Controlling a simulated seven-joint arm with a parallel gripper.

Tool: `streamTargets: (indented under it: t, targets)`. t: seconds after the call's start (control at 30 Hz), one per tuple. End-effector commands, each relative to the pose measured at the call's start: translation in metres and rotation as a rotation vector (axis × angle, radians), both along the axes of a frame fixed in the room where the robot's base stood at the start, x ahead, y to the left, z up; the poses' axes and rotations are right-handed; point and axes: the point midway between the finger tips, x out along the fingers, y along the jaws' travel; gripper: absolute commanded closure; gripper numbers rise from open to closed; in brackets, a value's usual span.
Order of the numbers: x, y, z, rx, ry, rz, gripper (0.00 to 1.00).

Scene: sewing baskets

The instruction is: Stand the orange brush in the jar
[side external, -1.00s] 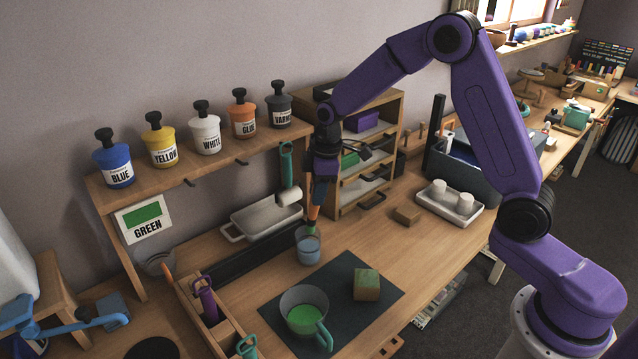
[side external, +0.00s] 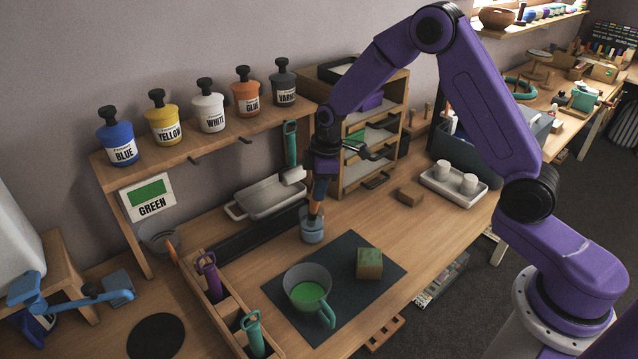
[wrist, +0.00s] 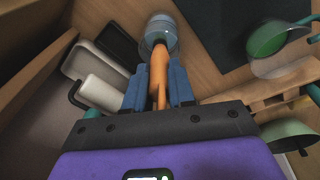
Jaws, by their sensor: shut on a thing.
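My gripper (side external: 322,165) points down over the bench, shut on the orange brush. The orange brush (side external: 319,190) is close to upright and slightly tilted, with its dark lower end at the mouth of the jar. The jar (side external: 312,231) is clear with bluish content and stands upright on the bench behind the dark mat. In the wrist view, the orange handle (wrist: 158,70) runs from between the blue fingers (wrist: 158,88) to the jar (wrist: 160,30). The brush's lower end overlaps the jar there. I cannot tell how deep it sits inside.
A white tray (side external: 262,203) lies behind the jar. A wooden tool rack (side external: 222,315) is front left.

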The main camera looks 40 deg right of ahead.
Motion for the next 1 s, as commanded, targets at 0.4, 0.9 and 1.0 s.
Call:
streamTargets:
  t: [0.4, 0.9, 1.0]
  targets:
    - [0.0, 0.0, 0.0, 0.0, 0.0, 0.0, 0.46]
    - [-0.002, -0.002, 0.026, 0.002, -0.005, -0.001, 0.46]
    - [-0.004, -0.003, 0.047, 0.002, -0.007, -0.001, 0.46]
